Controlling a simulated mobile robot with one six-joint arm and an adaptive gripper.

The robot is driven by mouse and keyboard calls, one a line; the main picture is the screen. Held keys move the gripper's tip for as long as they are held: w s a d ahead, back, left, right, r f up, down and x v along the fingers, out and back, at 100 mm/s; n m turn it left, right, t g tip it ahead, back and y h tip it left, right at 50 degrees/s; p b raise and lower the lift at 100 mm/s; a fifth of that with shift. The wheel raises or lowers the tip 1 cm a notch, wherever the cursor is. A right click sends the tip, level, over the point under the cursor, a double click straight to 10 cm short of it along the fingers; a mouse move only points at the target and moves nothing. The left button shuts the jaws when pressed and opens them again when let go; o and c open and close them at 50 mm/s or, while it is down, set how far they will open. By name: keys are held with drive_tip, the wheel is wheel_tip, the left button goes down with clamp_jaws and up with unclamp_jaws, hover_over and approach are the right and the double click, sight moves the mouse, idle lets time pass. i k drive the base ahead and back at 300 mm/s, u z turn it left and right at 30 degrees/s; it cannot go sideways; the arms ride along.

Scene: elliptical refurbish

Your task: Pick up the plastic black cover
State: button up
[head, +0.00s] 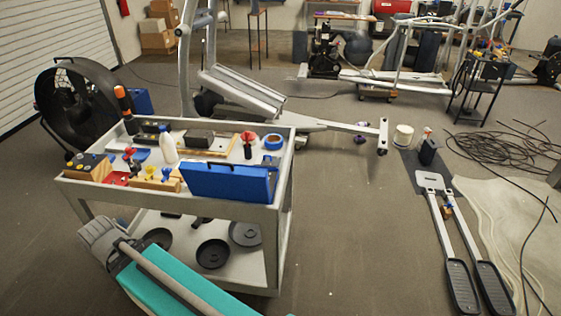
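Several round, dark, disc-shaped pieces lie on the lower shelf of the grey cart (270,215). A black disc (212,254) is in the middle, another disc (158,239) is to its left, and a dark grey disc (245,234) is to its right. They look like plastic covers, but I cannot tell which one the task names. A small dark block (198,137) also lies on the cart's top tray. My gripper is not visible in the head view, and no fingers show near any of these.
The cart top holds a blue case (228,183), a white bottle (168,147), blue tape (273,143) and tools. A black fan (76,105) stands behind left. Foot pedals (460,285) and coiled cable (500,148) lie at right. The floor (345,235) right of the cart is clear.

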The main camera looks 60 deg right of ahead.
sight(265, 160)
drive_tip(key=z, duration=2.35)
drive_tip(key=k, duration=0.6)
drive_tip(key=u, duration=0.1)
drive_tip(key=i, duration=0.45)
